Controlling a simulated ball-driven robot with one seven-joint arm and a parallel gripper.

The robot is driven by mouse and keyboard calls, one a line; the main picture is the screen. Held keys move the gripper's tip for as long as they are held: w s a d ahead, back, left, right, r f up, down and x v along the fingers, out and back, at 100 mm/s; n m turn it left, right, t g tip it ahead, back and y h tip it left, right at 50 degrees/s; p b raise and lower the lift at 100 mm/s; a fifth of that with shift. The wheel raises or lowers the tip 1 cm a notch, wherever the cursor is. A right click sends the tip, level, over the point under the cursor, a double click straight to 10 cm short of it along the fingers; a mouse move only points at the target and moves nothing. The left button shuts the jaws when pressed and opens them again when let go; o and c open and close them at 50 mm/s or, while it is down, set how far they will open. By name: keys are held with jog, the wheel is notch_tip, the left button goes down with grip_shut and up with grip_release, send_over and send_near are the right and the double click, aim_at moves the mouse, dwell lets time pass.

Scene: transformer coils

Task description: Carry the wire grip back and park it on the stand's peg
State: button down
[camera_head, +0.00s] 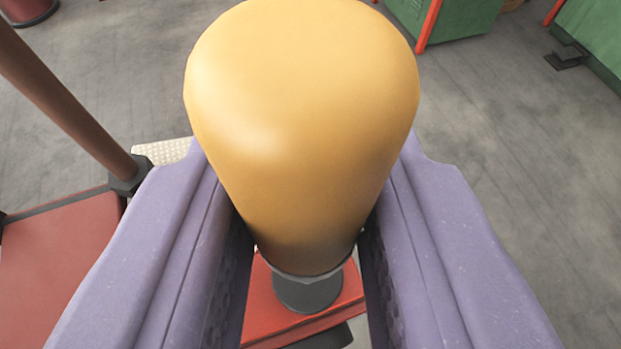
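A large yellow-orange rounded handle, which I take to be the wire grip (300,110), fills the upper middle of the view and narrows downward. My gripper (306,240) has two purple fingers, one against each side of the handle's narrow lower part, and looks shut on it. A dark rim and a short dark grey cylinder (308,292) show below the handle, over a red flat part (345,297). I cannot tell whether these belong to the wire grip or to the stand with its peg. The handle and fingers hide much of what is below.
A red platform (55,260) lies at the left, with a brown-red pole (65,100) leaning across the picture. A pale textured plate (163,151) shows behind the left finger. Green cabinets (460,18) with red edges stand at the top right. Grey floor (510,150) is open at the right.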

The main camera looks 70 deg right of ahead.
jog(key=shift+a+r, duration=0.1)
dwell(0.3)
jog(key=shift+a+p, duration=0.1)
jog(key=shift+p, duration=0.4)
jog(key=shift+f, duration=0.35)
jog(key=shift+f+b, duration=0.85)
jog(key=shift+f, duration=0.3)
jog(key=shift+f+b, duration=0.45)
jog(key=shift+f, duration=0.4)
jog(key=c, duration=0.7)
grip_release()
jog(key=shift+c, duration=0.2)
